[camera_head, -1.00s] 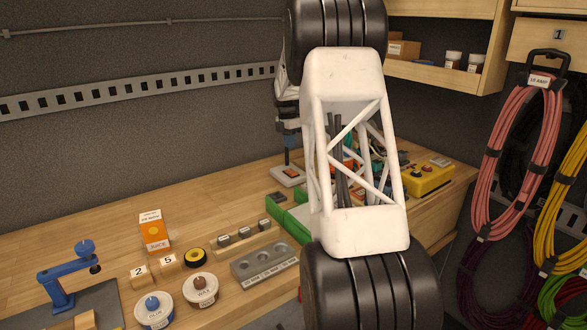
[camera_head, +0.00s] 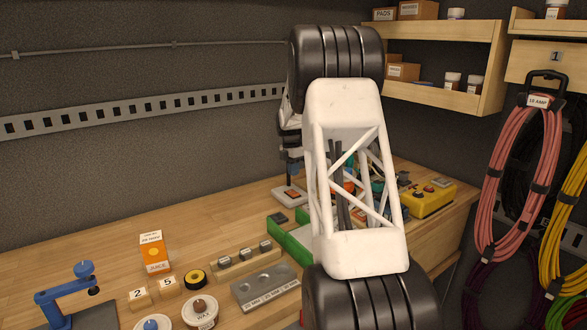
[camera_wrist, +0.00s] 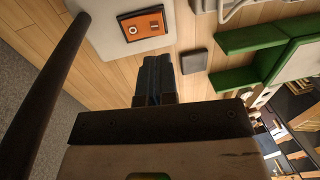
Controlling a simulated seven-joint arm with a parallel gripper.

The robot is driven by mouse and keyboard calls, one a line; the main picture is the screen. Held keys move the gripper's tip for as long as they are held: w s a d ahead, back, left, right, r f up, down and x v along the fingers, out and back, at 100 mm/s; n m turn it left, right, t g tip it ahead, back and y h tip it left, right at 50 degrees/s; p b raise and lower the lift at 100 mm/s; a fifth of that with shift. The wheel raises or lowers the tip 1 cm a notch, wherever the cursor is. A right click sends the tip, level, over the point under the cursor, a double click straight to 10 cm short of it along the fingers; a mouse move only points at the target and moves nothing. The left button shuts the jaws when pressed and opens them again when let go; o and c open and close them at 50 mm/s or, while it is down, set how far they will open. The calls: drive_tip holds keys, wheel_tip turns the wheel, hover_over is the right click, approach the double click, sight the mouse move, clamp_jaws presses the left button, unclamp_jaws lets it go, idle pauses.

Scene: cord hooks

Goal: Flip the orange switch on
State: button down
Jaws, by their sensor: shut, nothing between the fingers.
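The orange switch (camera_head: 291,194) sits on a pale plate on the wooden bench, behind the green-edged block. In the wrist view the orange switch (camera_wrist: 146,26) shows near the top, a dark-edged orange face with a small pale mark on its pale plate (camera_wrist: 105,42). I cannot tell its on or off position. My gripper (camera_head: 289,184) points down, close over the switch in the head view. In the wrist view my gripper (camera_wrist: 154,62) shows dark fingers shut together and empty, their tips beside the plate's edge. Whether they touch anything is not clear.
A dark flat block (camera_wrist: 194,62) lies near the plate. The green-edged block (camera_head: 290,238), a yellow control box (camera_head: 430,201) and a grey tray (camera_head: 262,285) share the bench. An orange juice carton (camera_head: 154,254) stands left; bare bench lies behind it.

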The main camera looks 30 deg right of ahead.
sight(294, 193)
drive_tip(key=shift+s+f, duration=0.2)
drive_tip(key=shift+f, duration=1.05)
drive_tip(key=shift+s+f, duration=0.15)
drive_tip(key=shift+f, duration=1.05)
drive_tip(key=shift+s+f, duration=0.2)
drive_tip(key=shift+f, duration=1.05)
drive_tip(key=shift+s+f+t, duration=0.15)
drive_tip(key=shift+f+t, duration=0.1)
drive_tip(key=shift+t, duration=0.05)
drive_tip(key=shift+w+r, duration=0.1)
drive_tip(key=shift+w, duration=0.1)
drive_tip(key=shift+w+r, duration=0.3)
drive_tip(key=shift+w, duration=0.25)
drive_tip(key=shift+r, duration=0.15)
wheel_tip(294, 193, up, 10)
drive_tip(key=s, duration=0.1)
drive_tip(key=shift+s, duration=0.15)
